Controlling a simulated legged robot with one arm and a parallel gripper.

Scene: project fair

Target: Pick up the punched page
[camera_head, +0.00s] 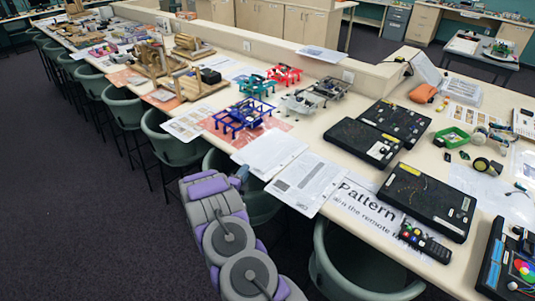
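Two white pages lie side by side at the front edge of the long table, near the picture's middle. The right page (307,180) has printed text and a dark printed block, and its near end reaches the table edge. The left page (269,152) looks mostly blank. Punch holes are too small to make out, so I cannot tell for certain which is the punched page. My grey and purple arm stands in front of the table, below and left of the pages. Its end, my gripper (240,175), seems close to the left page's near edge; its fingers are not clear.
The long table (318,138) carries colored frame models (243,117), black boxes (430,200), a remote (425,243) and a large printed sheet (375,215) right of the pages. Green chairs (365,262) line the near side. Dark floor at left is open.

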